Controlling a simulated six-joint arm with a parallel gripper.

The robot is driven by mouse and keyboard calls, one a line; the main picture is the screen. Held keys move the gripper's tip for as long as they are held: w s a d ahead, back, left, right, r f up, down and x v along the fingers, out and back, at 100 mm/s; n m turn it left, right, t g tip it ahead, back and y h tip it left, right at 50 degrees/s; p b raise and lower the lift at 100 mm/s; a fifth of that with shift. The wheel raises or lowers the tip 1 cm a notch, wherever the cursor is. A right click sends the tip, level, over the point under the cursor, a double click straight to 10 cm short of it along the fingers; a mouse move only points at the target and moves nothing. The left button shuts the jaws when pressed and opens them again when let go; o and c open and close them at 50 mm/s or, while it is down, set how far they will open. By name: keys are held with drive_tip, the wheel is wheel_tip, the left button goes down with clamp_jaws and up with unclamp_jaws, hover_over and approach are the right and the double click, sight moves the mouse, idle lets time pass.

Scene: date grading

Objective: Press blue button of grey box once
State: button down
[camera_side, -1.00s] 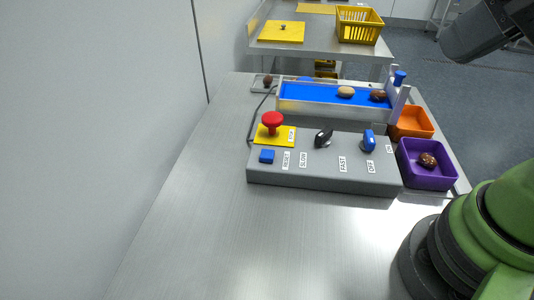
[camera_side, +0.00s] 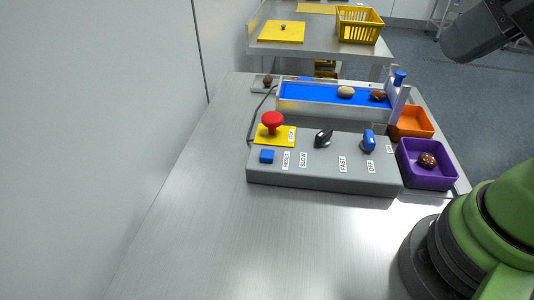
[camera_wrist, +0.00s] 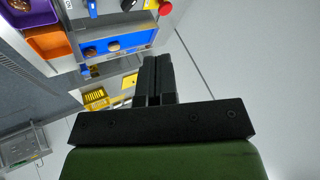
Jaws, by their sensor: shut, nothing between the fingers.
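The grey box (camera_side: 320,178) sits on the steel table in the side view. In the side view the fingers are out of frame. In the wrist view the box is only partly seen at the top edge and the blue button cannot be made out.
Behind the box is a blue conveyor (camera_side: 318,93) carrying dates. An orange bin (camera_side: 413,133) and a purple bin (camera_side: 427,180) holding a date stand at right. A back table holds a yellow basket (camera_side: 360,42). The steel table (camera_side: 210,220) in front and left is clear.

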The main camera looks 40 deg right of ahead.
drive_tip(key=n+t+y, duration=0.1)
drive_tip(key=n+y, duration=0.1)
drive_tip(key=n, duration=1.6)
hover_over(267, 156)
wheel_tip(267, 156, down, 15)
drive_tip(key=shift+r, duration=0.15)
drive_tip(key=shift+f, duration=4.4)
drive_tip(key=shift+f, duration=0.15)
drive_tip(key=shift+f, duration=0.25)
